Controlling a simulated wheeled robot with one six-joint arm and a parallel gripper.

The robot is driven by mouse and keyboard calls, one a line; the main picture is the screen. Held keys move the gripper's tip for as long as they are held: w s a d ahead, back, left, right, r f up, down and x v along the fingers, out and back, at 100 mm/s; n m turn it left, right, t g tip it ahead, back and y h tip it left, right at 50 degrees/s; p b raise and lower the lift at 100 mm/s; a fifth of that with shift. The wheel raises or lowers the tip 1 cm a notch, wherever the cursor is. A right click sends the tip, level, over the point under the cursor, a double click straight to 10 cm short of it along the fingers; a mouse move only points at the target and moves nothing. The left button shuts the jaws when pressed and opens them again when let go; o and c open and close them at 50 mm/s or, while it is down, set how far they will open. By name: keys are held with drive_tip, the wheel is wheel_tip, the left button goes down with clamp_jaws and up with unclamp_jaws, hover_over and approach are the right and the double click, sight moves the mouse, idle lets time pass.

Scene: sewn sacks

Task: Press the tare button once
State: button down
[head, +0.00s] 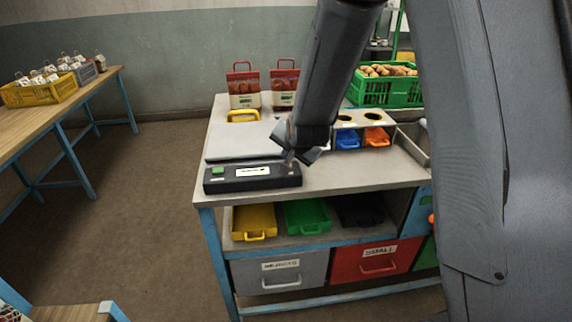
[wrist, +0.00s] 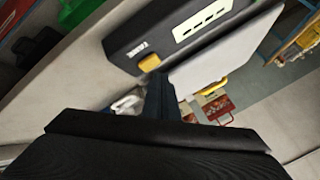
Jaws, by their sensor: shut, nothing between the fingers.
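The scale has a black console (head: 252,186) at the table's front edge and a pale weighing plate (head: 240,142) behind it. In the wrist view the console (wrist: 200,25) shows a white display strip and a TARE label beside a yellow button (wrist: 149,62). My gripper (head: 291,158) is shut and empty, pointing down over the console's right end. In the wrist view the fingertips (wrist: 158,80) are right by the yellow button; I cannot tell whether they touch it. In the head view the gripper largely hides the button.
Two red-and-white bags (head: 244,90) stand behind the scale. A stand with coloured scoops (head: 347,138) and a green crate (head: 385,90) of potatoes are to the right. Bins and drawers (head: 285,275) sit below. A wooden table (head: 60,108) stands at left.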

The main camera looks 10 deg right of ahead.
drive_tip(key=shift+f, duration=0.15)
drive_tip(key=shift+f+b, duration=0.3)
drive_tip(key=shift+b, duration=0.05)
drive_tip(key=shift+f+b, duration=0.35)
drive_tip(key=shift+f, duration=0.1)
idle(0.8)
drive_tip(key=shift+r, duration=0.15)
drive_tip(key=shift+r+p, duration=0.6)
drive_tip(key=shift+r, duration=0.15)
wheel_tip(320, 180, up, 5)
drive_tip(key=p, duration=0.3)
idle(0.5)
idle(0.4)
